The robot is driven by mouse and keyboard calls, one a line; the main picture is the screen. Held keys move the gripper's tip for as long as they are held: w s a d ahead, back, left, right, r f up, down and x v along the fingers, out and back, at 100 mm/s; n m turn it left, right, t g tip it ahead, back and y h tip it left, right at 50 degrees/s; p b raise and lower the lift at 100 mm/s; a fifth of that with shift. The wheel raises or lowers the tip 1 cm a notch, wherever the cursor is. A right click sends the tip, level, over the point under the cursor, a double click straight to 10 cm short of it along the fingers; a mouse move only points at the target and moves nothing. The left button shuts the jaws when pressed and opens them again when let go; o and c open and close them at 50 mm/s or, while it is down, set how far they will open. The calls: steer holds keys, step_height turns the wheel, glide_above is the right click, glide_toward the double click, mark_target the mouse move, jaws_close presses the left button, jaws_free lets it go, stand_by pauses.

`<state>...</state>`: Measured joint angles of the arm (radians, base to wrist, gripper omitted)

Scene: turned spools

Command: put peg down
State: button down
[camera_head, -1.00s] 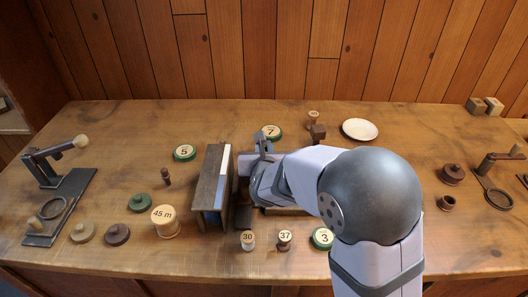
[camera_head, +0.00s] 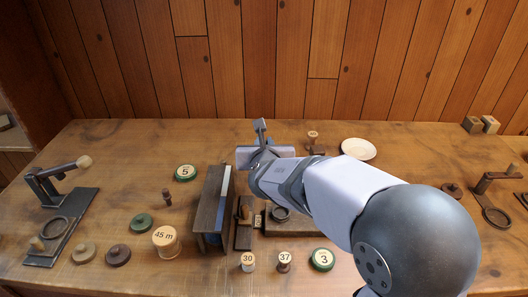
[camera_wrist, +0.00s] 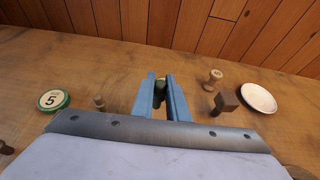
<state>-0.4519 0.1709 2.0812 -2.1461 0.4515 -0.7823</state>
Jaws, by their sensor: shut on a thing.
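My gripper (camera_head: 261,150) is raised over the rear middle of the table, beyond the upright stand. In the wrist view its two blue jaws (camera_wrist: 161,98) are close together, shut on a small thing. I take this for the peg (camera_wrist: 160,84); only a dark bit with a paler top shows between the jaws. The jaws hide most of it, and in the head view my gripper hides it. I cannot tell whether its lower end touches anything.
An upright dark stand (camera_head: 209,197) is left of my arm. A green disc marked 5 (camera_head: 185,173) lies beyond it. A dark block (camera_wrist: 227,99), a pale spool (camera_wrist: 215,76) and a white plate (camera_wrist: 259,98) are right of the jaws. Spools 30 (camera_head: 248,261) and 37 (camera_head: 284,260) stand in front.

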steer(key=shift+r, duration=0.4)
steer(key=shift+w+d+r, duration=0.1)
steer(key=shift+w+d, duration=0.15)
steer(key=shift+d, duration=0.05)
steer(key=w+d+r+m+h+p, duration=0.2)
steer(key=w+d+m+h+p, duration=0.25)
steer(key=w+d, duration=0.8)
steer(key=m+g+h+p, duration=0.3)
steer(key=h, duration=0.1)
glide_above(360, 148)
steer(key=f, duration=0.1)
steer(key=shift+w+f+b, duration=0.1)
steer(key=shift+f+b, duration=0.25)
steer(key=shift+f, duration=4.65)
steer(key=shift+f, duration=0.2)
